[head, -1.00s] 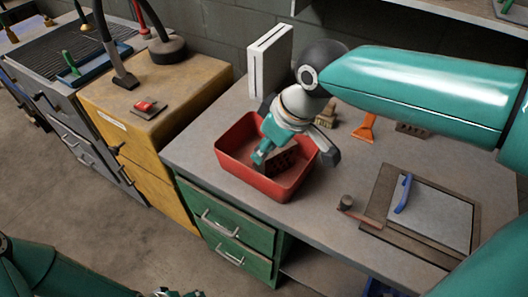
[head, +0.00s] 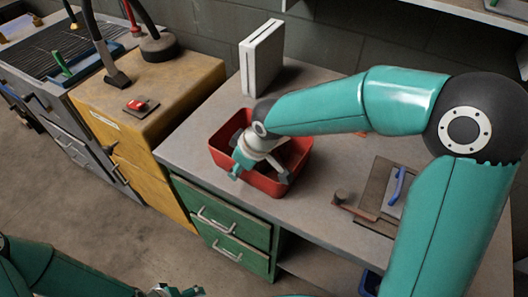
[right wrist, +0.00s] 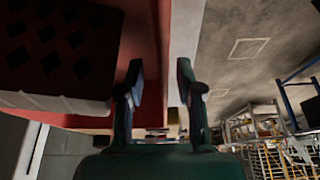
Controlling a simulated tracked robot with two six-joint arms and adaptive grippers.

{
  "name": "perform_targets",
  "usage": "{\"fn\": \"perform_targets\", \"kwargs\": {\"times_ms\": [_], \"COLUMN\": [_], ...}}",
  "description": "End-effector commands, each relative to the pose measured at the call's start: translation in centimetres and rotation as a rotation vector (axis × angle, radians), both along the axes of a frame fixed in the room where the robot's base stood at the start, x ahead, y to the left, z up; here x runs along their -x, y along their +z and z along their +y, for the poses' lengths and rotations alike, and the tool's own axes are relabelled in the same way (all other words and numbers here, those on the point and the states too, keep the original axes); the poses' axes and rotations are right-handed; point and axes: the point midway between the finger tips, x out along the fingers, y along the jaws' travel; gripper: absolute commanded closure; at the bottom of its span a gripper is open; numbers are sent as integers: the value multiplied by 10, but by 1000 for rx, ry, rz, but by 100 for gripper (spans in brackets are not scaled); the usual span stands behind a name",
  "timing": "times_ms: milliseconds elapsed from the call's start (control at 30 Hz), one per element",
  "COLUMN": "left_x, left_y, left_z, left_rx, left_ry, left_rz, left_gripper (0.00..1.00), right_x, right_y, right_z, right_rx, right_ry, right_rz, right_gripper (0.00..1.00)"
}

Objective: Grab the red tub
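The red tub (head: 222,152) stands on the grey bench near its front edge; it also fills the left of the right wrist view (right wrist: 140,28). A dark brick with square holes (right wrist: 60,45) lies inside it, mostly hidden by my arm in the head view. My right gripper (head: 260,177) is over the tub's front side, pointing down. In the right wrist view its two fingers (right wrist: 160,75) are apart, with the tub's front wall between them and no visible grip. My left gripper (head: 178,292) is only partly in view at the bottom edge, low over the floor.
A white box-like object (head: 261,58) stands behind the tub. A board with a blue handle (head: 397,188) lies to the right. A yellow cabinet (head: 150,105) with a red button is left of the bench; green drawers (head: 222,215) are below.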

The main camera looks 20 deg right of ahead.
Motion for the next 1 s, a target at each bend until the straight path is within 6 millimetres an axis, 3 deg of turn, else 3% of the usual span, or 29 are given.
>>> {"fn": "perform_targets", "kwargs": {"times_ms": [333, 567, 1000], "left_x": [0, 0, 0], "left_y": [0, 0, 0], "left_z": [0, 0, 0], "left_rx": [0, 0, 0], "left_ry": [0, 0, 0], "left_rz": [0, 0, 0], "left_gripper": [14, 14, 14], "right_x": [-3, -3, -4], "right_y": [-10, -9, -9], "right_z": [3, 3, 3], "right_rx": [-2, -2, -4], "right_ry": [-1, 0, -1], "right_rz": [-1, -1, -2], "right_gripper": [64, 100, 100]}}
